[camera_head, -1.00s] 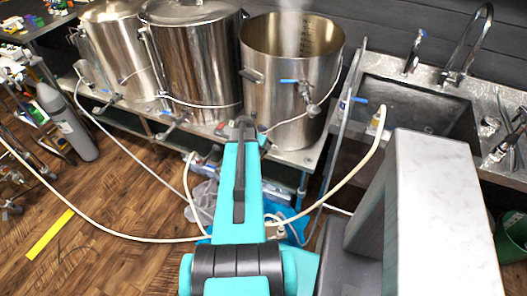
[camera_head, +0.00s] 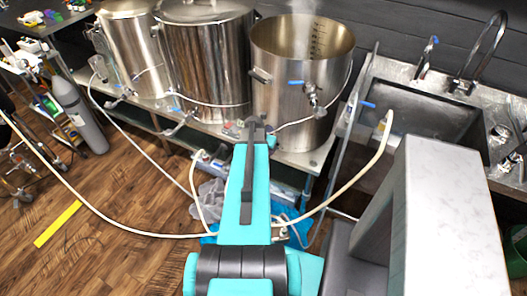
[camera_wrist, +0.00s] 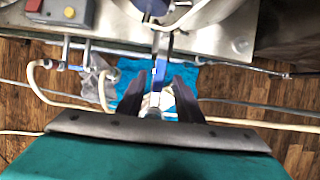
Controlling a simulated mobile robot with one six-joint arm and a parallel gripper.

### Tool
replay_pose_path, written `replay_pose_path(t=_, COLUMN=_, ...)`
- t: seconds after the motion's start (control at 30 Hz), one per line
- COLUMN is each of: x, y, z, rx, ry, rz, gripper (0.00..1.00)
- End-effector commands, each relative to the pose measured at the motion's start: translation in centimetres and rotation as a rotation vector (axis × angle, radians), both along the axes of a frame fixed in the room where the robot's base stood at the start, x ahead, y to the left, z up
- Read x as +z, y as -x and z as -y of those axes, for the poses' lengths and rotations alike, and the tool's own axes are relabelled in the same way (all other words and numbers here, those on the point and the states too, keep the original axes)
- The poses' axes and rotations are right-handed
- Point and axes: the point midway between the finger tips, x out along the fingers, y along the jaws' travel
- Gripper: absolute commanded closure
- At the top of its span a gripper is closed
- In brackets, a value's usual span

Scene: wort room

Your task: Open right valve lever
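The right kettle (camera_head: 302,60) is a shiny open steel pot, with steam above it. Its valve (camera_head: 311,96) is on the front, with a blue lever (camera_head: 296,83) pointing left and roughly level.
Two more kettles (camera_head: 207,60) (camera_head: 133,45) stand left on the steel bench. A sink (camera_head: 430,110) is at right. White hoses (camera_head: 345,188) loop in front of the bench and cross below my gripper. A grey control box with a red button (camera_wrist: 75,12) sits on the bench edge.

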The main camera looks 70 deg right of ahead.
Motion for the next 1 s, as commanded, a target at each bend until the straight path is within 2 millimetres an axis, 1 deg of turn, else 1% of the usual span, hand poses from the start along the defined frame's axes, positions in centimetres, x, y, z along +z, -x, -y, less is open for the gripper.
replay_pose_path(t=0.27, x=0.2, y=-0.1, z=-0.1, rx=0.0, ry=0.001, rz=0.001, gripper=0.67)
replay_pose_path(t=0.43, x=1.0, y=-0.1, z=-0.5, rx=0.001, ry=0.002, rz=0.002, gripper=0.67)
replay_pose_path(t=0.57, x=2.1, y=-0.2, z=-1.0, rx=0.001, ry=0.002, rz=0.002, gripper=0.67)
replay_pose_path(t=1.0, x=6.9, y=-0.4, z=-3.0, rx=0.001, ry=0.002, rz=0.002, gripper=0.67)
